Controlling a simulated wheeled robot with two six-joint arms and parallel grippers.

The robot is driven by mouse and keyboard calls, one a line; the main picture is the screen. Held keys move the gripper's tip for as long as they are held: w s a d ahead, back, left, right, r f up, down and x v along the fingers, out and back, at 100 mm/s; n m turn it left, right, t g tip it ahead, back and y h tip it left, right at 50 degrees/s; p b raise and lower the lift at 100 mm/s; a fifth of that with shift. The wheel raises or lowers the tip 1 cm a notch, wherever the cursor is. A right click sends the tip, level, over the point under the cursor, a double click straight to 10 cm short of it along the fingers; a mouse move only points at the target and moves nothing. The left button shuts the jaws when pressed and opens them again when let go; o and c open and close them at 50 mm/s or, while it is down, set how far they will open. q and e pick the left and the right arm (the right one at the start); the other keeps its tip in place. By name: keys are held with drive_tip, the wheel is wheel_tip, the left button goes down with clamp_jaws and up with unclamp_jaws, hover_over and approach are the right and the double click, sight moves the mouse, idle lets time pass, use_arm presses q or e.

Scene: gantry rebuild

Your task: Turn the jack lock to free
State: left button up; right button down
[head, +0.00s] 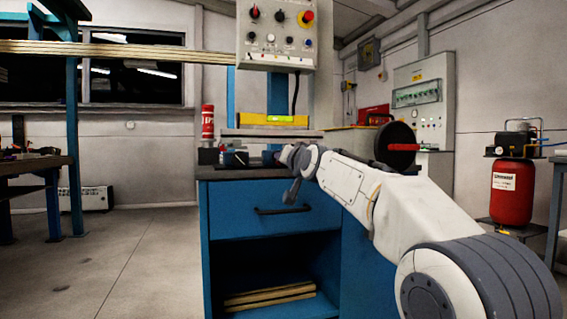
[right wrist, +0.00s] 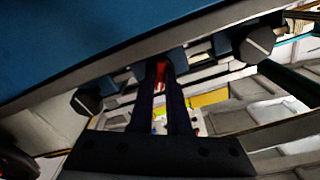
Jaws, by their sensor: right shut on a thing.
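My right arm reaches in from the right in the head view. Its gripper (head: 290,155) is at the bench top near the front edge, largely hidden by its own wrist. In the right wrist view the two dark fingers (right wrist: 166,84) are close together, with a small red part (right wrist: 160,71) between their tips. The gripper is shut on this red part. I cannot tell for sure whether it is the jack lock, and its turned position is hidden. My left gripper is in neither view.
A blue bench cabinet (head: 258,222) with a drawer stands ahead. A control box (head: 276,35) with knobs hangs above. A red can (head: 207,122) and a yellow level (head: 272,120) are at the bench. A black disc with a red bar (head: 397,146) is right. Floor at left is free.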

drive_tip(key=n+b, duration=0.1)
drive_tip(key=n, duration=0.4)
drive_tip(key=shift+f, duration=0.15)
drive_tip(key=shift+n, duration=0.3)
idle(0.3)
drive_tip(key=c, duration=1.2)
unclamp_jaws()
drive_tip(key=shift+o, duration=0.2)
drive_tip(key=b+v, duration=0.2)
drive_tip(key=v, duration=0.8)
drive_tip(key=shift+s+d, duration=0.15)
drive_tip(key=shift+s, duration=0.1)
